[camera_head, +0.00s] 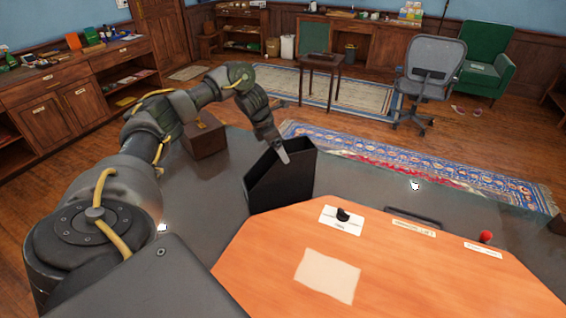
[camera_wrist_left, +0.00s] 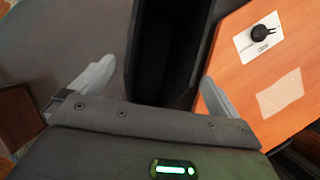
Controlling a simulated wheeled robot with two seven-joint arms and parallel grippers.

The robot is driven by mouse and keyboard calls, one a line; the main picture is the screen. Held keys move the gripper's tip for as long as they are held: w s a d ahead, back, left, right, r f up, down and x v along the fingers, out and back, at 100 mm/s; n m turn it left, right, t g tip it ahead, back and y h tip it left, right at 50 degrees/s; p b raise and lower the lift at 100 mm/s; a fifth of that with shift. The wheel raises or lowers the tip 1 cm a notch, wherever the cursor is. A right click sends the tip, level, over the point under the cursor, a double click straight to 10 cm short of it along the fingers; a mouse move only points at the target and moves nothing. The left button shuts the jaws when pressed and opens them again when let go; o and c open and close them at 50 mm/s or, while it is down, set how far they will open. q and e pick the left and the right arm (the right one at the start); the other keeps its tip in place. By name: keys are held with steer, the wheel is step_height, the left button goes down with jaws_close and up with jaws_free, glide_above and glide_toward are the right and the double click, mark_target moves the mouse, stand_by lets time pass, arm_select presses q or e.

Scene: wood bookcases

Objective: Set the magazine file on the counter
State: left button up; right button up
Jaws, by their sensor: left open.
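The black magazine file (camera_head: 298,172) stands upright with its open, slanted top facing up, on a dark grey surface beside an orange top. My left gripper (camera_head: 280,150) reaches down at it from the left; only one fingertip shows clearly in the head view. In the left wrist view, the file (camera_wrist_left: 165,55) lies between the two spread fingers of the left gripper (camera_wrist_left: 155,88), with a gap on the left finger's side. The file's lower part is hidden there. A wooden counter (camera_head: 70,63) over cabinets runs along the left wall. My right gripper is not in view.
The orange top (camera_head: 240,255) carries a black knob on a white plate (camera_head: 341,219), a pale sheet (camera_head: 328,276) and a red knob (camera_head: 485,237). A brown box (camera_head: 204,138) sits behind the arm. A grey chair (camera_head: 432,75) stands farther back.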

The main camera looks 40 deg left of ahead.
mark_target(278, 175)
arm_select(q)
steer(key=p+x, duration=0.1)
steer(key=x, duration=0.3)
steer(key=shift+w+d+f+p, duration=0.1)
steer(key=shift+w+f+p, duration=0.05)
steer(key=shift+f+p, duration=0.2)
steer(key=c, duration=1.7)
steer(key=shift+r, duration=0.1)
